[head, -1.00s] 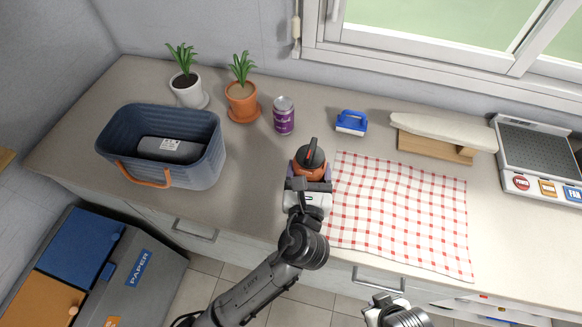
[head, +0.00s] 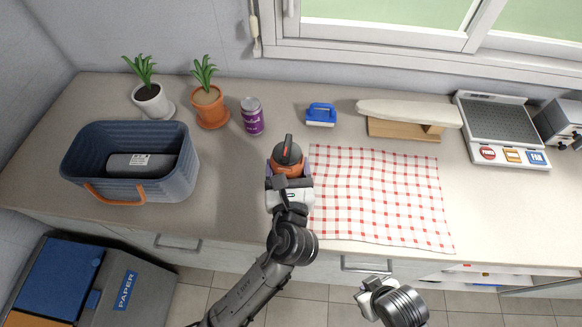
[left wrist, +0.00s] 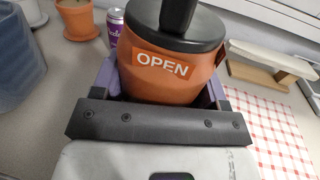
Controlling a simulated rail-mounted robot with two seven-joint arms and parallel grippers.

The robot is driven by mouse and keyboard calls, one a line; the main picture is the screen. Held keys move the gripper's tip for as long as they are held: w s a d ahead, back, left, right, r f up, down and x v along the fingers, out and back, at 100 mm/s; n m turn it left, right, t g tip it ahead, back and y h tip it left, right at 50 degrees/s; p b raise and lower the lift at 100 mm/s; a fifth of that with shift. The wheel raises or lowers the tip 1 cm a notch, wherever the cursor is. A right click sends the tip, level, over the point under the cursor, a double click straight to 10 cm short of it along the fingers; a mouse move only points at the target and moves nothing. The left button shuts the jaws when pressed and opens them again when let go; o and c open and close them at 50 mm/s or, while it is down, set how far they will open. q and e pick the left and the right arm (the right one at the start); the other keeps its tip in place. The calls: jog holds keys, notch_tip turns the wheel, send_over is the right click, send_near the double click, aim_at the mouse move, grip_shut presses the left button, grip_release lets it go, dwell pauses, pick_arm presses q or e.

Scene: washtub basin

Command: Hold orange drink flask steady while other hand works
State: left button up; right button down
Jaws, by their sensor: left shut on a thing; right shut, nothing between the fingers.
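The orange drink flask (head: 283,163) stands on the counter, left of the checked cloth. It has a dark grey lid with a raised loop and an "OPEN" label, clear in the left wrist view (left wrist: 165,68). My left gripper (head: 288,174) is shut on the flask, with one purple finger on each side of its body, as the left wrist view also shows (left wrist: 162,88). The flask looks upright, and its lower part is hidden by the gripper. My right gripper (head: 368,291) is shut and empty, in front of the counter at the bottom, away from the flask.
A red-and-white checked cloth (head: 380,195) lies flat right of the flask. Behind are a purple can (head: 252,117), a blue brush (head: 321,114) and two potted plants. A blue basket (head: 165,180) stands left. A scale (head: 500,125) is at the far right.

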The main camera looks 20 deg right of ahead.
pick_arm(q)
jog(key=shift+w+a+f, duration=0.95)
jog(key=shift+a+f, duration=0.55)
jog(key=shift+a, duration=0.05)
jog(key=shift+w+a+f, duration=0.9)
jog(key=shift+a+f, duration=0.6)
jog(key=shift+a, duration=0.1)
jog(key=shift+w+a+f, duration=0.95)
jog(key=shift+a+f, duration=0.55)
jog(key=shift+a, duration=0.05)
pick_arm(e)
jog(key=shift+a, duration=0.1)
pick_arm(q)
jog(key=shift+f, duration=0.65)
pick_arm(e)
jog(key=c, duration=1.8)
grip_release()
